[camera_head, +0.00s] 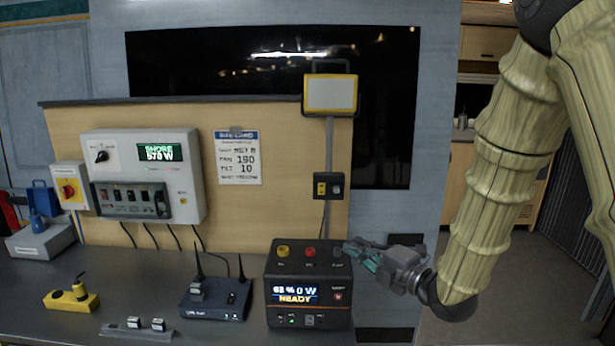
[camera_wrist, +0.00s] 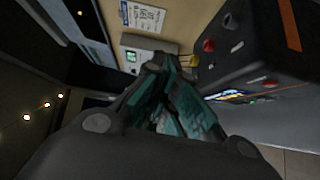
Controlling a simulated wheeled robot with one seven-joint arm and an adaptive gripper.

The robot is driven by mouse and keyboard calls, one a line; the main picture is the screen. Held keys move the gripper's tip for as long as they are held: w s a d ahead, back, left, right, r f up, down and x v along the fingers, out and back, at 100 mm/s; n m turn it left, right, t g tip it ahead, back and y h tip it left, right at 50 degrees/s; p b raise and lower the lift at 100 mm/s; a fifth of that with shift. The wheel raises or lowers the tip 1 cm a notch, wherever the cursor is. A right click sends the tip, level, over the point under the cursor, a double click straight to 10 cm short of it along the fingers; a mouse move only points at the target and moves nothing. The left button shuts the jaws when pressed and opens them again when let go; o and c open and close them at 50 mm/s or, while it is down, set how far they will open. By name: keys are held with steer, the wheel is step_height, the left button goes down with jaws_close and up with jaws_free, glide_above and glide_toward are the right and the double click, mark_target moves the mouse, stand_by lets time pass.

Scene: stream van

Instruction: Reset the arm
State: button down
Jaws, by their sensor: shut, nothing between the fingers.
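My arm (camera_head: 505,150) comes down from the upper right of the head view. It bends at a dark joint near the bench's right end. My gripper (camera_head: 352,252) points left, at the upper right edge of the black power box (camera_head: 308,262). Its teal fingers are shut and hold nothing. Whether they touch the box cannot be told. In the wrist view the closed fingers (camera_wrist: 165,100) fill the middle, with the power box (camera_wrist: 265,55) at the upper right.
A router (camera_head: 215,300) with antennas stands left of the power box. A yellow device (camera_head: 72,298) and a strip (camera_head: 135,330) with small blocks lie further left. A control panel (camera_head: 185,150) and a lamp (camera_head: 330,95) are on the back board. Free floor (camera_head: 545,290) lies at the right.

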steer(key=s+d+f+m+g+h, duration=0.25)
steer(key=s+f+m, duration=0.25)
steer(key=f, duration=0.7)
steer(key=s+d+f+m+g+h, duration=0.1)
steer(key=s+d+f+m+h, duration=0.25)
steer(key=f, duration=0.75)
steer(key=s+d+f+m+g+h, duration=0.15)
steer(key=s+f+m, duration=0.45)
steer(key=f, duration=0.6)
steer(key=s+d+f+m+g+h, duration=0.2)
steer(key=s+f+m+g, duration=0.2)
steer(key=s, duration=0.9)
steer(key=s+d+f+m+g+h, duration=0.2)
steer(key=s+f+m+g, duration=0.2)
steer(key=s+f+m, duration=0.3)
steer(key=s+f, duration=0.4)
steer(key=s, duration=0.3)
steer(key=shift+s+f+g, duration=0.25)
steer(key=shift+s+g, duration=0.05)
